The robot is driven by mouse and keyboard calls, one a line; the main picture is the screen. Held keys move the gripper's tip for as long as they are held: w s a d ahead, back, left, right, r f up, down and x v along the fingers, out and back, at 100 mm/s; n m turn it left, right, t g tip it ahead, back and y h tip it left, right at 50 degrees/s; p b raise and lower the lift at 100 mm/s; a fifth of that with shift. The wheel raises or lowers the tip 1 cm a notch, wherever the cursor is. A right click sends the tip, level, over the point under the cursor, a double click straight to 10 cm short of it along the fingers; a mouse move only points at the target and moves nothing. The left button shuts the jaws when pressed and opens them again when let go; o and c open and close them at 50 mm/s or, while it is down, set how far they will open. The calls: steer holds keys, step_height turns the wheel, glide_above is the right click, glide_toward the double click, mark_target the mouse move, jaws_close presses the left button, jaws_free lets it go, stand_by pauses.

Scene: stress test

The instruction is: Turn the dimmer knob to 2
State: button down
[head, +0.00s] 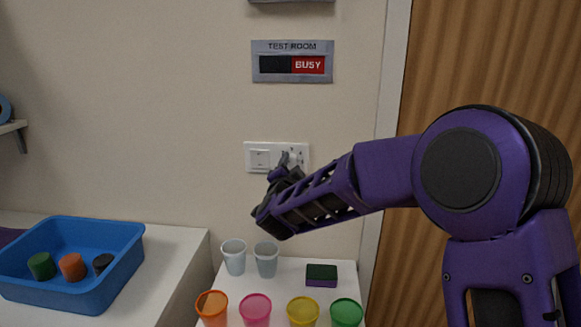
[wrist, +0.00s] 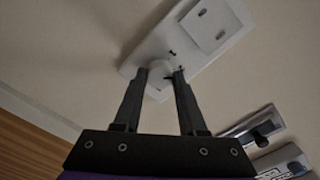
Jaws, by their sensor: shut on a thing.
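The dimmer knob (wrist: 160,80) is round and white, on a white wall plate (wrist: 150,57) that also carries a rocker switch (wrist: 211,25). In the head view the plate (head: 250,157) is on the wall below the sign, and the knob is mostly hidden behind my gripper (head: 285,160). In the wrist view my gripper (wrist: 161,76) has one dark finger on each side of the knob and is shut on it. Small dark marks show beside the knob, too small to read, so its setting cannot be told.
A TEST ROOM sign (head: 292,61) reading BUSY hangs above the plate. Below, a white table (head: 285,285) holds several coloured cups, two pale cups (head: 234,257) and a sponge (head: 321,275). A blue bin (head: 75,299) with blocks stands left. A wooden door (head: 480,60) is right.

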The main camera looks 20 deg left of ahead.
stand_by(0.5)
steer(key=shift+c, duration=2.3)
jaws_free()
steer(key=v, duration=1.7)
steer(key=shift+s, duration=0.25)
steer(key=shift+w+a, duration=0.1)
steer(key=shift+a, duration=0.05)
